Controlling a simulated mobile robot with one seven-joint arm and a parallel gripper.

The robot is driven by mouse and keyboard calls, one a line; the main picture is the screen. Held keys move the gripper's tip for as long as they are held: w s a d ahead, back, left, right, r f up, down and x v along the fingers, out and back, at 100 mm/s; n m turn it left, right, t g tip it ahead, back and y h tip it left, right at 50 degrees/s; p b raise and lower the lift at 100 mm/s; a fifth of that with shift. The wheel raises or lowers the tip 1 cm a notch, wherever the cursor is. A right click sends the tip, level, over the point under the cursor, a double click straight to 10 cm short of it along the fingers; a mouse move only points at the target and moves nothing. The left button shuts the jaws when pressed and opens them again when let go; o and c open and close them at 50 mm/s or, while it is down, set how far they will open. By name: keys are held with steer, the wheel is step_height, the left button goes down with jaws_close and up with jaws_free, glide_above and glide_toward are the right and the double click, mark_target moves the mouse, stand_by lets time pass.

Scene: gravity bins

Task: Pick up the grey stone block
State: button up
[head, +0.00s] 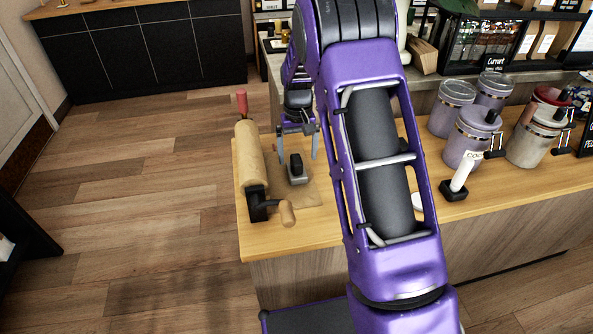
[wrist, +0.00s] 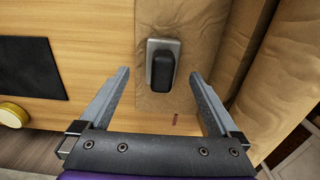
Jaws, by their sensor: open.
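The grey stone block (head: 296,175) is small, with a rounded black top on a pale grey base. It lies on a brown paper sheet on the wooden counter. In the wrist view the block (wrist: 162,68) is ahead of my gripper (wrist: 159,76), roughly centred between the fingers. My gripper (head: 298,157) is open and empty, pointing down above the block in the head view. The fingers stand on either side of the block and appear apart from it. The exact height of the gap cannot be told.
A brown paper roll (head: 249,155) on a holder with a red-topped post stands close to the left of the block; it is at the right in the wrist view (wrist: 285,75). Lidded canisters (head: 470,138) and a white-handled tool (head: 463,177) are further right on the counter (head: 290,238).

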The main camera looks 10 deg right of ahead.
mark_target(297, 166)
step_height(297, 166, down, 5)
steer(key=shift+a+f+b, duration=0.15)
steer(key=shift+f+b, duration=0.05)
steer(key=shift+b, duration=0.25)
jaws_close()
stand_by(0.3)
steer(key=shift+w+r, duration=0.1)
